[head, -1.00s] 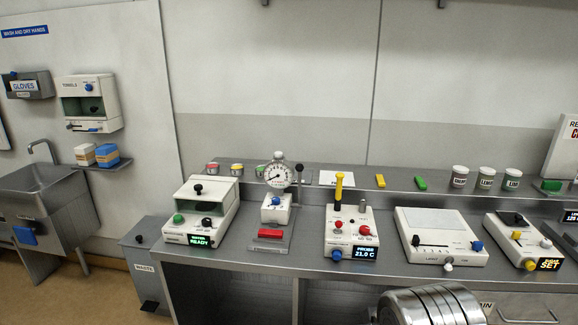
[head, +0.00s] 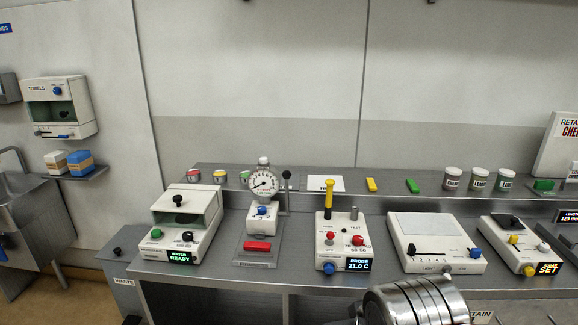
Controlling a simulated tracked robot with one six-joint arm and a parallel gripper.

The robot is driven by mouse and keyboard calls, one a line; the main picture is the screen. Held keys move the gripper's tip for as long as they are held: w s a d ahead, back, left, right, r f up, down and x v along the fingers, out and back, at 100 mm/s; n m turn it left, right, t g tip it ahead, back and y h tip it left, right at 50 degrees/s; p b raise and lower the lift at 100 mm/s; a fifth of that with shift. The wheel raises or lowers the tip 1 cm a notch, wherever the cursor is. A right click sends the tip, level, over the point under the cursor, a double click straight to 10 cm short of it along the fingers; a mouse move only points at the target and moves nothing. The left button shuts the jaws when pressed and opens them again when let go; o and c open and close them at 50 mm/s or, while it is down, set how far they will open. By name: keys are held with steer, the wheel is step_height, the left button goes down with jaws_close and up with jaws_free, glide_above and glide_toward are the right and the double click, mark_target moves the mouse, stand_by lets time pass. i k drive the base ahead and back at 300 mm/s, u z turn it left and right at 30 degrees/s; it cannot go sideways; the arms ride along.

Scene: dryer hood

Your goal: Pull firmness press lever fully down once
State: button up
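The firmness press (head: 258,225) stands on the metal bench, left of the picture's middle in the head view. It has a round dial gauge (head: 264,183), a white block with a blue knob, and a red block on its grey base plate. Its lever (head: 286,192), a thin dark upright rod with a black ball on top, stands at the right side of the dial. A ribbed metal part of my own arm shows at the bottom right of the middle. My gripper is not in view, and nothing touches the press.
A water unit (head: 182,222) reading READY stands left of the press. A probe unit (head: 343,240) with a yellow handle stands right of it. A light box (head: 436,242) and another device (head: 522,243) stand further right. The bench front before the press is clear.

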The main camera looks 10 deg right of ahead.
mark_target(287, 175)
steer(key=i, duration=0.75)
steer(key=u, duration=0.55)
steer(key=k, duration=1.3)
steer(key=u, duration=0.65)
steer(key=i, duration=1.6)
steer(key=z, duration=0.5)
